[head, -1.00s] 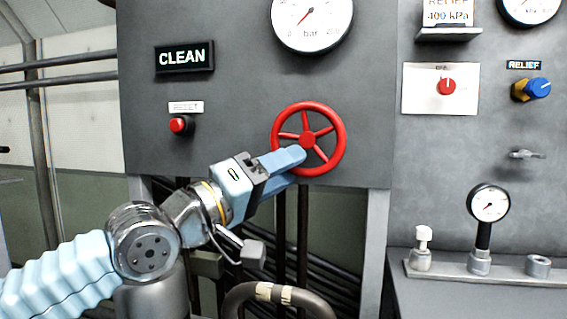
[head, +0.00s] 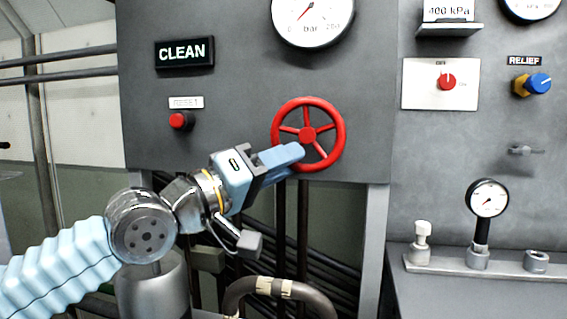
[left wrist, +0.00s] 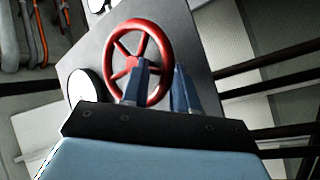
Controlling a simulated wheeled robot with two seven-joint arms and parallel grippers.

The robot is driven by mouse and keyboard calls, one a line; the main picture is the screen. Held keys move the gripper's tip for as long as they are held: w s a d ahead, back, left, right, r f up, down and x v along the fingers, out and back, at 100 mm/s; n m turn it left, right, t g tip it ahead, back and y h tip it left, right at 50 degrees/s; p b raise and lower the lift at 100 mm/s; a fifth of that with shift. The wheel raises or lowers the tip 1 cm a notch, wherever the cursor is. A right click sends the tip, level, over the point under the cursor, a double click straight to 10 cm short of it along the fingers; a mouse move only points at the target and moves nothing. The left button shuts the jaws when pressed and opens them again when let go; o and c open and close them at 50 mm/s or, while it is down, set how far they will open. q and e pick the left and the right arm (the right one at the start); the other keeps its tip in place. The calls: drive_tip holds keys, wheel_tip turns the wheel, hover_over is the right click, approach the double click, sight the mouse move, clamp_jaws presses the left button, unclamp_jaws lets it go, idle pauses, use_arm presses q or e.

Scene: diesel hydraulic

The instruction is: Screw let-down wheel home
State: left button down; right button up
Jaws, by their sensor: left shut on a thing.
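The red let-down wheel (head: 308,134), a spoked handwheel, is on the grey panel below the large bar gauge. It also shows in the left wrist view (left wrist: 167,45). My left gripper (head: 296,156) reaches in from the lower left and is shut on the wheel at its lower left part. In the left wrist view the two blue fingers (left wrist: 160,82) stand on either side of the wheel's near rim. The exact contact is partly hidden by the fingers. My right gripper is not in view.
The bar gauge (head: 312,18) is above the wheel. A lit CLEAN sign (head: 184,52) and a red button (head: 181,121) are to the left. A red knob (head: 447,82), a blue RELIEF knob (head: 537,83) and a small gauge (head: 488,198) are to the right. A curved pipe (head: 285,289) runs below my arm.

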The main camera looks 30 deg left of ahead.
use_arm(q)
drive_tip(key=shift+s+a+r+m+g+y+p, duration=0.1)
drive_tip(key=shift+a+r+m+g+y, duration=0.2)
drive_tip(key=shift+m+g, duration=0.4)
drive_tip(key=shift+w+a+r+m+g+y+p, duration=0.1)
drive_tip(key=shift+a+r+m+g+y, duration=0.3)
drive_tip(key=shift+m, duration=0.5)
drive_tip(key=shift+s+a+r+m+g+y+p, duration=0.1)
drive_tip(key=shift+a+r+m+g, duration=0.1)
drive_tip(key=shift+r+m+g, duration=0.4)
drive_tip(key=shift+f+m, duration=0.15)
drive_tip(key=shift+m, duration=0.15)
drive_tip(key=c, duration=1)
unclamp_jaws()
drive_tip(key=b+v, duration=0.1)
drive_tip(key=v, duration=1.2)
drive_tip(key=shift+s+a+r, duration=0.25)
